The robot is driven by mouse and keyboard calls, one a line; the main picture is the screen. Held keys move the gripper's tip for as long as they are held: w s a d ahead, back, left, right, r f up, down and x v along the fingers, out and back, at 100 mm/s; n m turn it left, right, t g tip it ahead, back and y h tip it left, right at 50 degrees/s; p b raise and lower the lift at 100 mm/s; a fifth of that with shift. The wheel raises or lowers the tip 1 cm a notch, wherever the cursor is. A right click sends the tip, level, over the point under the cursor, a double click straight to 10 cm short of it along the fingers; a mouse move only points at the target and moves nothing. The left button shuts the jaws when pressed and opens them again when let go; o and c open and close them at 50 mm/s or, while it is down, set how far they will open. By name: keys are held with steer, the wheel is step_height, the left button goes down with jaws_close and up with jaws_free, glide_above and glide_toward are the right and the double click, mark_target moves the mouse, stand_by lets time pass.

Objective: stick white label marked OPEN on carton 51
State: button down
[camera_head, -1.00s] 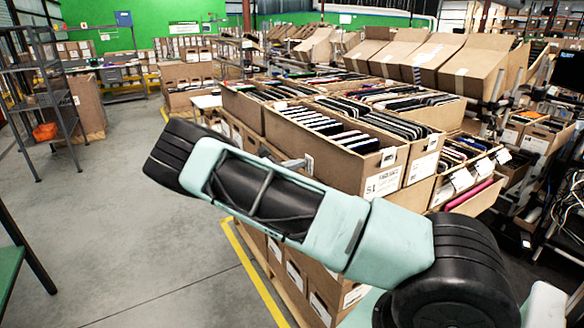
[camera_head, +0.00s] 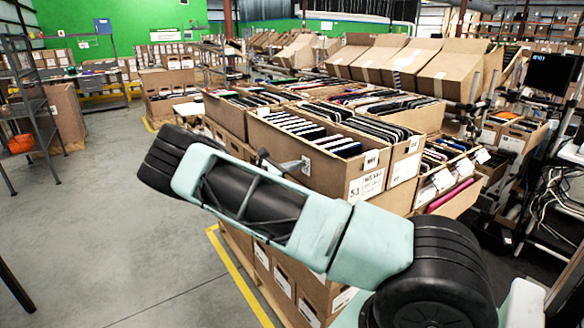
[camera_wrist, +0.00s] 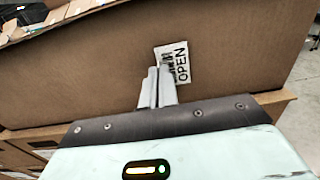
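Carton 51 (camera_head: 315,164) is an open brown box packed with upright dark and pale items, with a white "51" label on its end face. In the wrist view a brown carton side (camera_wrist: 90,75) fills most of the picture. The white OPEN label (camera_wrist: 174,62) is at my fingertips in front of that side, its lettering turned sideways. My gripper (camera_wrist: 158,84) has its grey fingers together, shut on the label's edge. In the head view my gripper (camera_head: 278,163) is beside carton 51's long side, partly behind my arm. I cannot tell whether the label touches the cardboard.
More filled cartons (camera_head: 445,180) stand close on the right, and stacked cartons (camera_head: 310,290) lie below. Tilted cartons (camera_head: 420,62) line the back. A metal shelf (camera_head: 38,110) stands at left. The grey floor (camera_head: 110,220) at left is clear.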

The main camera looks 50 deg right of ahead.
steer(key=shift+d, duration=0.1)
stand_by(0.8)
steer(key=c, duration=1.6)
jaws_free()
steer(key=b+v, duration=0.4)
steer(key=v, duration=1.9)
steer(key=shift+w, duration=0.15)
